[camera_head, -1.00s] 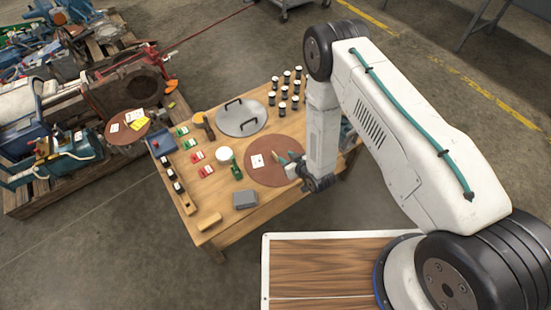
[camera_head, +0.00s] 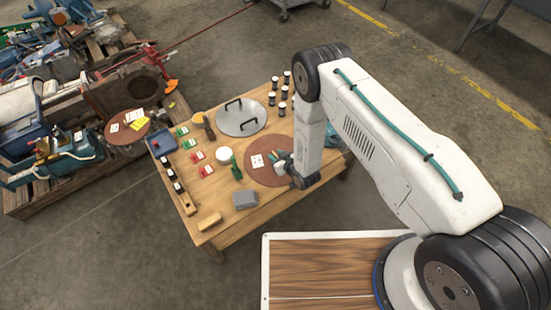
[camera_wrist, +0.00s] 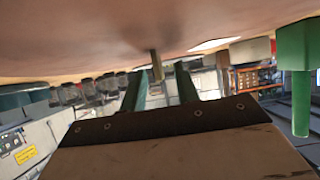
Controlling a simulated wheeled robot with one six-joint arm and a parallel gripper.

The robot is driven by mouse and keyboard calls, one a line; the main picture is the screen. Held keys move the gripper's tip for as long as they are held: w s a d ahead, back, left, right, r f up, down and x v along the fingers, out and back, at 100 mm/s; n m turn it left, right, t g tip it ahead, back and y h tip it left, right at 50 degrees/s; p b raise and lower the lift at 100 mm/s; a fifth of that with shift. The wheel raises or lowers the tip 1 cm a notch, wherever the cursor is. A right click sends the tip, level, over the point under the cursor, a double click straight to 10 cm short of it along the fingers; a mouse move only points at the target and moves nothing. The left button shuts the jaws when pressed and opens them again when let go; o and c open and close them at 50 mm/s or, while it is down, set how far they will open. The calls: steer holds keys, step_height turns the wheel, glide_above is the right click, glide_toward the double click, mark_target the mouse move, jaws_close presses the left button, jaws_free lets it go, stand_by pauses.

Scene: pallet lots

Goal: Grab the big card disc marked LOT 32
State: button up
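A large brown disc (camera_head: 262,177) lies flat on the wooden table, with a white label (camera_head: 257,161) whose writing is too small to read. In the wrist view the brown surface (camera_wrist: 90,35) fills the top, picture upside down, with a thin upright peg (camera_wrist: 156,62) on it. My gripper (camera_head: 281,160) is low over the disc's right part. In the wrist view its two green fingers (camera_wrist: 161,85) stand apart with the peg between or just beyond their tips; contact cannot be told. A second brown disc (camera_head: 116,136) with white and yellow labels lies on the pallet at left.
A grey lid with two black handles (camera_head: 240,118) lies behind the disc. A green bottle (camera_head: 236,170), white round tub (camera_head: 223,154) and grey box (camera_head: 245,199) stand left of it. Several dark jars (camera_head: 283,94) stand at the back. Red and green blocks line the left.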

jaws_close()
steer(key=shift+r, duration=0.1)
